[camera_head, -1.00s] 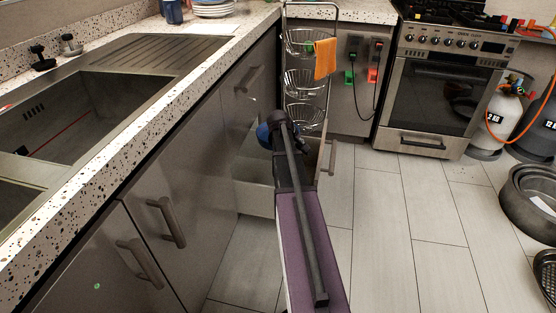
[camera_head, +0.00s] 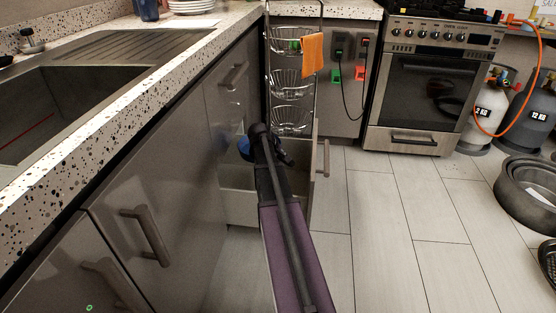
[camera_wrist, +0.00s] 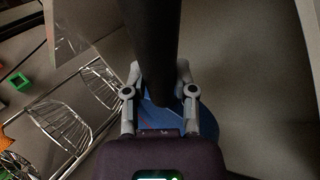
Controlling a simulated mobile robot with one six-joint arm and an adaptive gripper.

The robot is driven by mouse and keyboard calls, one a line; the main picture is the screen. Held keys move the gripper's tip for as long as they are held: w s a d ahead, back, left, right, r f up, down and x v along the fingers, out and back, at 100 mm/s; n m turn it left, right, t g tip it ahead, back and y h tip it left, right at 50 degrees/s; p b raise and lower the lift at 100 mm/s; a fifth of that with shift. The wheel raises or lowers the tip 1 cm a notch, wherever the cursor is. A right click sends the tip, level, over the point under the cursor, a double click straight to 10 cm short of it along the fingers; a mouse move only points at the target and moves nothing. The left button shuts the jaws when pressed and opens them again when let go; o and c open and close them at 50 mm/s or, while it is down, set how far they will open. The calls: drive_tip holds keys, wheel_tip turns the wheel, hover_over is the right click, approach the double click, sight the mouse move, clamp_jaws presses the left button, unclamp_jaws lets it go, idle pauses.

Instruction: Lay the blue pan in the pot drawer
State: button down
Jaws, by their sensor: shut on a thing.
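The blue pan (camera_head: 244,147) shows only as a small blue part beside my gripper in the head view, mostly hidden by my arm. In the wrist view the pan's blue body (camera_wrist: 208,126) lies beneath my gripper (camera_wrist: 160,88), which is shut on its dark handle (camera_wrist: 155,35). The open pot drawer (camera_head: 238,207) juts from the left-hand cabinets, with its bar handle to the right. My gripper (camera_head: 279,150) and the pan are over the drawer area in the head view. I cannot tell how high the pan is above the drawer floor.
A wire basket rack (camera_head: 291,80) with an orange cloth (camera_head: 313,55) stands just behind the drawer. The counter and sink (camera_head: 70,105) run along the left. The oven (camera_head: 430,90) is at the back. Floor to the right is clear up to large round pans (camera_head: 528,190).

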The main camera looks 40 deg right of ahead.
drive_tip(key=shift+a+f, duration=0.1)
drive_tip(key=shift+f, duration=0.05)
wheel_tip(320, 180, down, 8)
drive_tip(key=b, duration=0.8)
idle(0.5)
